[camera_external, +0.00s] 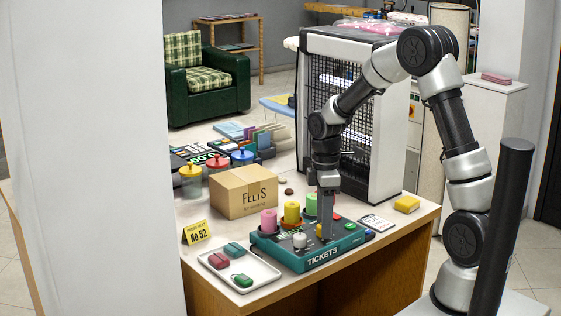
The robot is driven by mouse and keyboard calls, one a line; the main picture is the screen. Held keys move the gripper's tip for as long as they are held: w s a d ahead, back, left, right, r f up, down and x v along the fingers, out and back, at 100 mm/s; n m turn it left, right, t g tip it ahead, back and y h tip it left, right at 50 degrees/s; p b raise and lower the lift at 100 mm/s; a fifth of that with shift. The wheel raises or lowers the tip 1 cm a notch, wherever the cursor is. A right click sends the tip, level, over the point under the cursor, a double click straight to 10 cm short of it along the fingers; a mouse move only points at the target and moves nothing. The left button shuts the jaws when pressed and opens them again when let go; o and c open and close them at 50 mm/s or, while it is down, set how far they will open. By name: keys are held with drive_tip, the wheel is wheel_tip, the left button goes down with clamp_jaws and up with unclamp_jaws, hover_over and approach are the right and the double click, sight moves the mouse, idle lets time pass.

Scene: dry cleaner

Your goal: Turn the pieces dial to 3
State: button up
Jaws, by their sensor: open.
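A dark teal ticket machine (283,254) marked "TICKETS" stands at the front of the counter. A pink roll (268,221), a yellow roll (291,212) and a green roll (311,204) stand upright along its back. A pale round knob (299,241) sits on its top, left of my gripper. A yellow part (319,231) shows right beside the gripper. Labels and dial numbers are too small to read, so I cannot tell which part is the pieces dial. My gripper (327,234) points straight down over the machine's top, open. Its fingers hide part of the panel; contact cannot be told.
A white tray (242,286) with small coloured items and a yellow "No 52" sign (196,233) are to the left. A "FELTS" carton (240,198) stands behind. A card (375,223) and yellow block (407,204) lie right. A mesh-sided cabinet (392,150) stands close behind my arm.

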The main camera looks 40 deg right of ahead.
drive_tip(key=c, duration=1.1)
drive_tip(key=shift+o, duration=0.2)
drive_tip(key=m+p, duration=0.1)
drive_tip(key=m, duration=0.3)
drive_tip(key=shift+s+m+p, duration=0.1)
drive_tip(key=shift+m+p, duration=0.25)
drive_tip(key=shift+m, duration=0.05)
drive_tip(key=m+p, duration=0.1)
drive_tip(key=m, duration=0.3)
drive_tip(key=shift+m, duration=0.3)
drive_tip(key=m+p, duration=0.1)
drive_tip(key=m, duration=0.3)
drive_tip(key=shift+a, duration=0.1)
drive_tip(key=shift+m+t+p, duration=0.3)
drive_tip(key=shift+m+p, duration=0.55)
drive_tip(key=shift+m, duration=1.25)
